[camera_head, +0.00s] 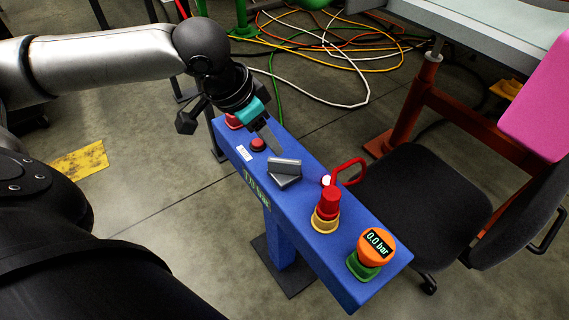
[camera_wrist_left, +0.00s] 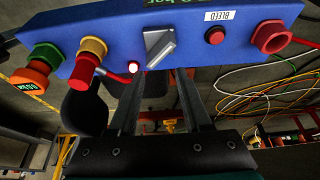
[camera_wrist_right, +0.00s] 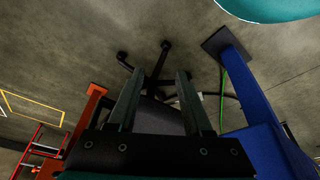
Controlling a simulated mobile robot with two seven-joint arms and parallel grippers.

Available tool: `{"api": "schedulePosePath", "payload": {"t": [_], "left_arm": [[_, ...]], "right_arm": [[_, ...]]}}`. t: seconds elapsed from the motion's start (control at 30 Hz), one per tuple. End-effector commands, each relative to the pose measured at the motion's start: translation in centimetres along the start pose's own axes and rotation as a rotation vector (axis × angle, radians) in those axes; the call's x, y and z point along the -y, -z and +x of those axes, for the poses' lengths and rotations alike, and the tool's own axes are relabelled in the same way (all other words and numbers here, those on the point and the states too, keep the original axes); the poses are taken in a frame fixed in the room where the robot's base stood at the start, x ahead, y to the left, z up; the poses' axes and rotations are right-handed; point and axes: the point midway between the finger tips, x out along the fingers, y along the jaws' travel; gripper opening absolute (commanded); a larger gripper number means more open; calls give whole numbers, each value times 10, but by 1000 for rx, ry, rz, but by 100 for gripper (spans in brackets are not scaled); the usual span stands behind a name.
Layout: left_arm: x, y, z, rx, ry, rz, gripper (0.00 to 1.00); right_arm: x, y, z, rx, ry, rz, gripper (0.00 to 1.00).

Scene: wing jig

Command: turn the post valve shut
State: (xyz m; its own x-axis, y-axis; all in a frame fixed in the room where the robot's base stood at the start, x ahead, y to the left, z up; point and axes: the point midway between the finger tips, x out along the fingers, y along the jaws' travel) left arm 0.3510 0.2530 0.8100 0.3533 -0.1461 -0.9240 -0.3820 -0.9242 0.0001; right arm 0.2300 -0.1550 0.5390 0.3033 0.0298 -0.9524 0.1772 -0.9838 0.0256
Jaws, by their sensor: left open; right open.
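The blue post panel (camera_head: 230,139) runs diagonally across the middle of the head view. A grey block-shaped valve handle (camera_head: 284,166) sits on its top; the handle also shows at the top of the left wrist view (camera_wrist_left: 159,46), set askew to the panel's edges. My left gripper (camera_head: 268,138) is over the panel close to the handle, fingers pointing down toward it. In the left wrist view the open fingers (camera_wrist_left: 160,88) lie below the handle with nothing between them. My right gripper (camera_wrist_right: 159,76) is open and empty, away from the panel top.
The panel also carries a red button (camera_head: 258,145), a red-and-yellow fitting (camera_head: 328,205) with a red hose loop (camera_head: 350,170), and an orange gauge (camera_head: 376,244) reading 0.0 bar. A black chair (camera_head: 420,200) stands at the right. Cables (camera_head: 330,40) lie on the floor behind.

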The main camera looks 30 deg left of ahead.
Motion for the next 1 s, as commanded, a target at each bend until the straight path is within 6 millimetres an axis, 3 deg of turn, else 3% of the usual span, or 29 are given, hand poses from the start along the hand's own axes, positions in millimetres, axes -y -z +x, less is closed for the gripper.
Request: {"api": "schedulePosePath", "payload": {"t": [0.57,0.7,1.0], "left_arm": [[0,-1,57,-1,-1,1,49],[-1,-2,84,0,-1,1,49],[0,-1,97,1,-1,1,49]], "right_arm": [[-2,26,-59,-98,-6,3,50],[10,42,-62,-229,23,-11,50],[27,63,-54,-389,67,-21,50]]}}
